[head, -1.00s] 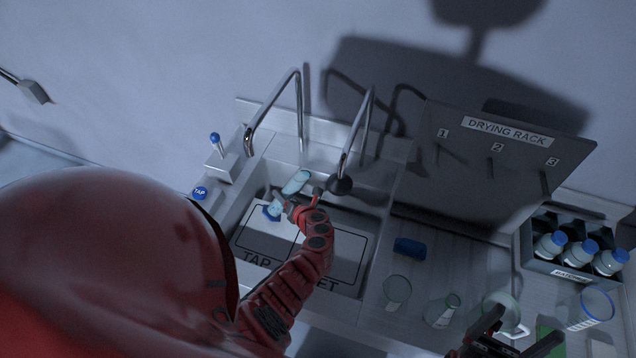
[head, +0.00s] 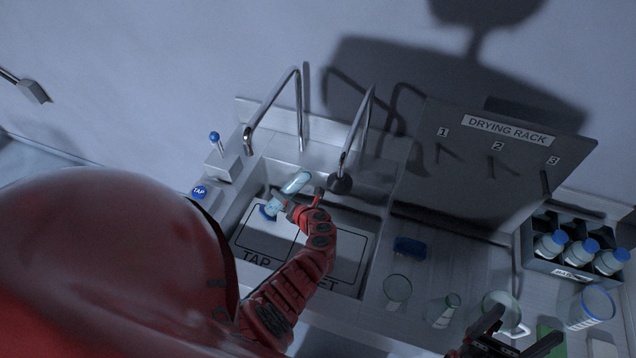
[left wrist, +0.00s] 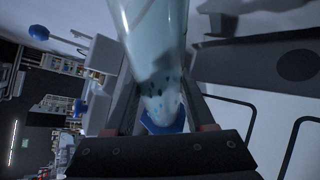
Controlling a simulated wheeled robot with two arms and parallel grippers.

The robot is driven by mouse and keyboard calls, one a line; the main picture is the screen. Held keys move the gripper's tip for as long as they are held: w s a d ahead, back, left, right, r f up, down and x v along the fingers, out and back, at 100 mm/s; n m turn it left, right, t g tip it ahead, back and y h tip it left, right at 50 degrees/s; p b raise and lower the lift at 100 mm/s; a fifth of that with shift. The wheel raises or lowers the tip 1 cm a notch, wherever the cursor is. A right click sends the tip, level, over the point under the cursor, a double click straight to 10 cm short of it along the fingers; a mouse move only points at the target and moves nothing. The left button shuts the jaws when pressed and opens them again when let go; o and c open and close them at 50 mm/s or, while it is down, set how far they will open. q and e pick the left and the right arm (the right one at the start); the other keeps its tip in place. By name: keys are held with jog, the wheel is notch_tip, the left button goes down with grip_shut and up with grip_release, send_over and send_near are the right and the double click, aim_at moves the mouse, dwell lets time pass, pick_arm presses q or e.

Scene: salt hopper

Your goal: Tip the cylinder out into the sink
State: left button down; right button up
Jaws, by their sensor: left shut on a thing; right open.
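The cylinder (head: 294,184) is clear with pale blue contents and a blue foot (head: 267,211). It hangs tilted over the sink (head: 345,292), foot toward the lower left and other end toward the upper right. My left gripper (head: 303,201) is shut on it. In the left wrist view the cylinder (left wrist: 155,45) lies between the fingers, with dark specks in or on it and the blue foot partly hidden beyond. I cannot tell whether anything is flowing out. My right gripper (head: 512,340) is open and empty at the lower right, over the counter.
Two curved taps (head: 298,105) arch over the sink's back. A blue-knobbed lever (head: 214,137) stands left. Right of the sink are a blue sponge (head: 409,247), glassware (head: 397,288), the drying rack board (head: 497,160) and a crate of blue-capped bottles (head: 555,266).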

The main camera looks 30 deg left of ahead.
pick_arm(q)
jog(key=shift+s+a+m, duration=0.2)
jog(key=shift+s+m, duration=0.05)
jog(key=shift+m, duration=0.15)
dwell(0.7)
jog(key=shift+s+a+f+m+g+y+b, duration=0.2)
jog(key=shift+f+m+g+y+b, duration=0.4)
jog(key=shift+b, duration=0.9)
jog(key=shift+s+f+m+g+b, duration=0.25)
jog(key=shift+f+m+b, duration=0.4)
jog(key=shift+b, duration=0.8)
jog(key=shift+w, duration=0.2)
jog(key=shift+f+y, duration=0.2)
jog(key=shift+y, duration=0.1)
jog(key=shift+w+d+m, duration=0.1)
jog(key=shift+m, duration=0.15)
jog(key=shift+f, duration=0.15)
jog(key=shift+w+d+b, duration=0.1)
jog(key=shift+b, duration=0.2)
jog(key=shift+f+g, duration=0.2)
jog(key=shift+g, duration=0.05)
